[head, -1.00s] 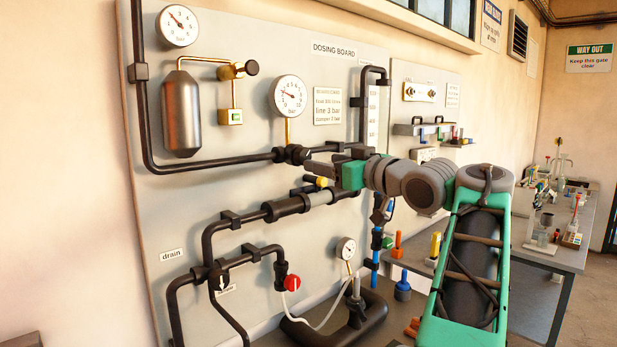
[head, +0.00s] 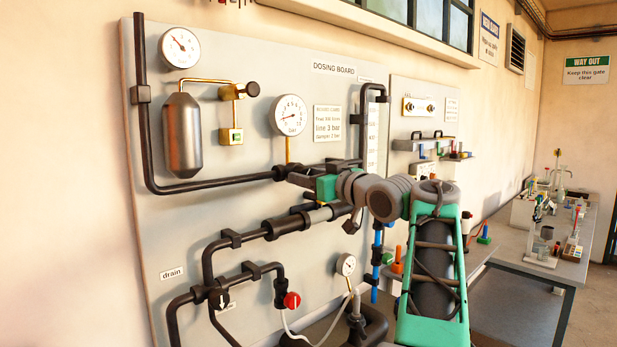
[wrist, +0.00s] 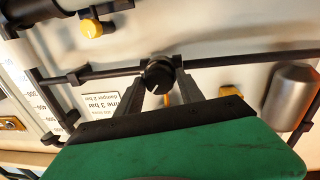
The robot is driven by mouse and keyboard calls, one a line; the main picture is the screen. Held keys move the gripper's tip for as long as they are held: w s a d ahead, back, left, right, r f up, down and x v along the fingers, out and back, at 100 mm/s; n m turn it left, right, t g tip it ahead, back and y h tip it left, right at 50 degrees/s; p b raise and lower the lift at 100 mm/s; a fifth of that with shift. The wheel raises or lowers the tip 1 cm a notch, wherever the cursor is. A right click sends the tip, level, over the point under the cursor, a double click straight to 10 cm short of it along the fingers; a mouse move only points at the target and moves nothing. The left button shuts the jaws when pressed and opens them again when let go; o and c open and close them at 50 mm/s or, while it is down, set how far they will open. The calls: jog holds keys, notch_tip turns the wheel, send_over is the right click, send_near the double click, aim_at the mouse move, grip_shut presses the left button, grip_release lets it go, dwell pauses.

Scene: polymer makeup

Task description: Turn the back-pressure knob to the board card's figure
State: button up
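The black back-pressure knob (wrist: 158,74) has a small white mark and sits on the dark horizontal pipe. My gripper (wrist: 160,80) has one finger on each side of it, the tips close against its sides, and looks shut on it. In the head view my gripper (head: 292,176) reaches the same fitting from the right and partly hides the knob. The round gauge (head: 289,115) above, on a brass stem, has its needle pointing left and slightly down, in the low part of its scale. The board card (head: 327,123) reads line 3 bar, damper 2 bar.
A second gauge (head: 180,48) and a metal damper bottle (head: 183,135) are at upper left. A red valve knob (head: 292,300) is lower on the board. A bench with glassware (head: 560,235) stands at right.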

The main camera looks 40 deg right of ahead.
grip_shut()
jog(key=shift+r+m+p, duration=0.1)
jog(key=shift+m+p, duration=0.3)
jog(key=shift+p, duration=0.05)
jog(key=shift+r+m+p, duration=0.15)
jog(key=shift+m+p, duration=0.75)
jog(key=m+p, duration=0.4)
jog(key=shift+r+g, duration=0.15)
jog(key=shift+g, duration=0.15)
jog(key=m+p, duration=0.3)
jog(key=shift+d+f+m+p, duration=0.1)
jog(key=shift+f+m+p, duration=0.1)
jog(key=shift+m+p, duration=0.65)
jog(key=shift+y, duration=0.4)
